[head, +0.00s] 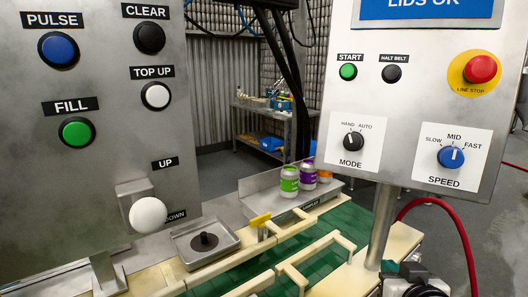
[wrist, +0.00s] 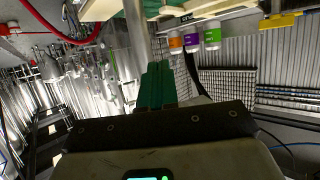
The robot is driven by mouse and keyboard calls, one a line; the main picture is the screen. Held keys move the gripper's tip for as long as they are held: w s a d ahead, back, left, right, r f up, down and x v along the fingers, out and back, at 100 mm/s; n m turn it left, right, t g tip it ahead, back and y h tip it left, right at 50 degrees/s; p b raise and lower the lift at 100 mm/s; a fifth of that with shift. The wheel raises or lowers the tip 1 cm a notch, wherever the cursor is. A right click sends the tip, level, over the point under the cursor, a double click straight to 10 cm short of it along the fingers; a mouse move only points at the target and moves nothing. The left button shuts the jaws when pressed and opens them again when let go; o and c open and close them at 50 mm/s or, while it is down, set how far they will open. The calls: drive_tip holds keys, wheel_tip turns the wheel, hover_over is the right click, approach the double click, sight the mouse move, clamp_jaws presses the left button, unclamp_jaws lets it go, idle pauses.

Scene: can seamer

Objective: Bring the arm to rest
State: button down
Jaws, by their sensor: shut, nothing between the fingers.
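My gripper (wrist: 157,72) shows in the wrist view as two dark green fingers standing side by side above the dark wrist body. The fingers are shut with nothing between them. They are close to a grey post in the picture, but I cannot tell the gap. In the head view, a black, white and teal part of my arm shows at the bottom right, beside the foot of the panel post (head: 382,228). The rest of the arm is out of the head view.
A panel with knobs and a red line stop (head: 481,69) stands at right; a button panel with a white-knobbed lever (head: 148,215) stands at left. Between them runs a green belt (head: 345,228) with cream rails. Green (head: 289,181), purple (head: 307,175) and orange (head: 324,174) cans stand behind it. A red hose (head: 460,232) curves at right.

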drive_tip(key=s+d+f+g, duration=0.3)
drive_tip(key=s+f+g, duration=0.4)
drive_tip(key=s+f, duration=1)
drive_tip(key=s+f+g, duration=0.2)
drive_tip(key=s+f, duration=0.3)
drive_tip(key=s, duration=0.3)
drive_tip(key=s+f+g+y, duration=0.1)
drive_tip(key=s+f+g, duration=0.2)
drive_tip(key=s+f, duration=0.3)
drive_tip(key=shift+s+f+g, duration=0.2)
drive_tip(key=shift+s+g, duration=0.1)
drive_tip(key=shift+s, duration=0.95)
